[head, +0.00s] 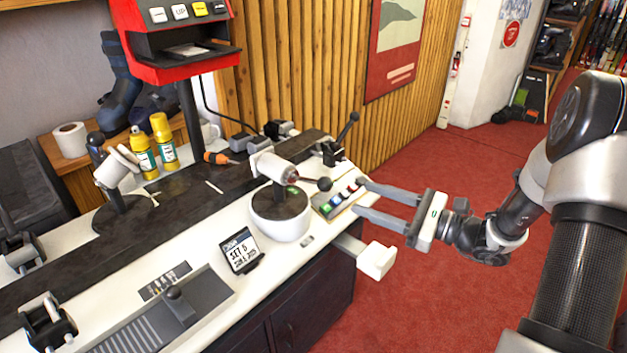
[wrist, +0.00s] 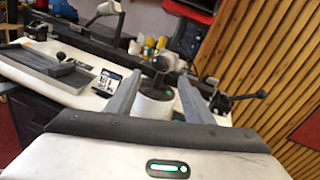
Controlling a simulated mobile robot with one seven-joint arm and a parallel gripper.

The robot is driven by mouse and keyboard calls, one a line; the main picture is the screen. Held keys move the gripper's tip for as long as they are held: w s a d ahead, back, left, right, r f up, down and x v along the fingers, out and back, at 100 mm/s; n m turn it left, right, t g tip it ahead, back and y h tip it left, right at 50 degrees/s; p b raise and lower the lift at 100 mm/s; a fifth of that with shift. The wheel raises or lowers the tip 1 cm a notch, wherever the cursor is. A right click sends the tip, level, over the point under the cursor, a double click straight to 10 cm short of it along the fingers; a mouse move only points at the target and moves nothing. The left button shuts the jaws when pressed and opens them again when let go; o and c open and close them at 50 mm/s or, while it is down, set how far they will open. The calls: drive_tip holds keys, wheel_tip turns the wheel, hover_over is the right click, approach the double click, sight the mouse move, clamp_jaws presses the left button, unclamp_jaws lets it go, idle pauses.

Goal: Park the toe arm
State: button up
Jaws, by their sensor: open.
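A tester unit with a round white base (head: 280,222) stands at the bench's right front. It carries a white cylinder (head: 275,168) and a lever ending in a dark ball knob (head: 324,184), which points right toward my gripper. This lever looks like the toe arm, though no label shows it. My gripper (head: 358,197) is open and empty just right of the knob, apart from it, fingers pointing left. In the wrist view the white base (wrist: 153,108) shows between the open fingers (wrist: 157,84).
A button strip (head: 340,198) lies near the fingertips. A white block (head: 376,260) juts from the bench front. A small sign (head: 240,250) stands left of the base. A second white-headed unit (head: 117,168), yellow bottles (head: 163,135) and a red console (head: 180,45) are behind. Red floor (head: 390,150) is free at right.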

drive_tip(key=x, duration=1.5)
drive_tip(key=shift+a+b, duration=0.4)
drive_tip(key=shift+b, duration=0.05)
drive_tip(key=shift+w, duration=0.1)
clamp_jaws()
